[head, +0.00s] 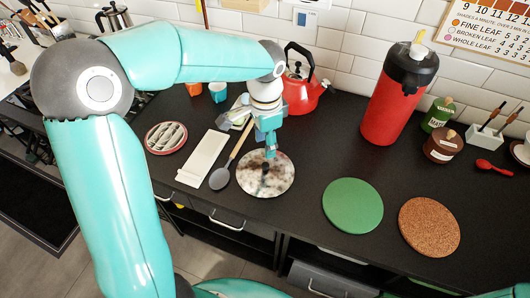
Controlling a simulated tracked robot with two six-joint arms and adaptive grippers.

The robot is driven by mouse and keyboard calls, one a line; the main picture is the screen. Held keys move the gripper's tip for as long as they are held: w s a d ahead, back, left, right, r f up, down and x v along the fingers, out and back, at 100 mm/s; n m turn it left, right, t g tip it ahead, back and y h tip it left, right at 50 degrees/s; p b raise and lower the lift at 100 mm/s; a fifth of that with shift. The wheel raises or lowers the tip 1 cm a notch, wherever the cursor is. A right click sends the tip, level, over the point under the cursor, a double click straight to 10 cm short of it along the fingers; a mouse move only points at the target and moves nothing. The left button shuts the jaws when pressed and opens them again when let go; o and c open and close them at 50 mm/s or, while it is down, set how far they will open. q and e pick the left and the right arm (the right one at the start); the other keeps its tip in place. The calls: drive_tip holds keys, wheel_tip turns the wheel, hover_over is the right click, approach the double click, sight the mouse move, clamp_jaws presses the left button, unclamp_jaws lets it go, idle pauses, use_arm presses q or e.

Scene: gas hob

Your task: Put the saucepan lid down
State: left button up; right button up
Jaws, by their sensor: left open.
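A round, shiny, mottled grey-white disc (279,184) lies flat on the black counter, left of the green mat. It looks like the saucepan lid, with a dark knob-like spot near its middle. My left gripper (270,153) points down just above the middle of this disc, with its fingers open. The fingers partly hide the disc's far side, and I cannot tell whether they touch the knob. My right gripper is not in view.
A green round mat (353,206) and a cork round mat (429,227) lie bare to the right. A dark spoon (219,179) and a white board (203,158) lie left of the disc. A red kettle (302,92) and a red flask (393,100) stand behind.

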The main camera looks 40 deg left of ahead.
use_arm(q)
drive_tip(key=shift+r, duration=1.7)
